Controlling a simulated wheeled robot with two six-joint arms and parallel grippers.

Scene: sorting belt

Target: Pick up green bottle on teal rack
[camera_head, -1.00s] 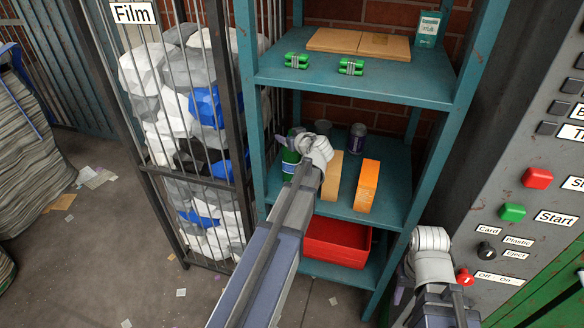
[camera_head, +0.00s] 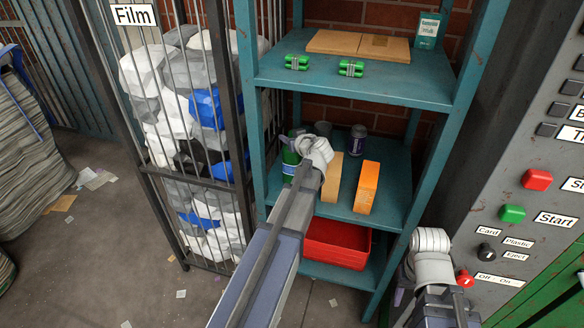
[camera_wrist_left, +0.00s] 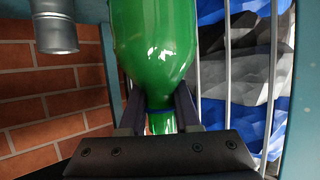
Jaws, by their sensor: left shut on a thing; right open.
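The green bottle (camera_head: 290,165) stands at the left of the teal rack's (camera_head: 350,92) middle shelf, partly hidden by my left wrist in the head view. In the left wrist view the bottle (camera_wrist_left: 155,45) looks upside down, its neck between the two fingers. My left gripper (camera_wrist_left: 158,112) is shut on that neck. In the head view its fingers are mostly hidden behind the wrist. My right gripper (camera_head: 401,287) is open, low at the rack's right post; its fingertips are barely visible.
A dark can (camera_head: 357,140) and a grey cup (camera_head: 322,129) stand behind. The red bin (camera_head: 337,244) is below. The film cage (camera_head: 200,130) is close on the left, the control panel (camera_head: 520,190) on the right.

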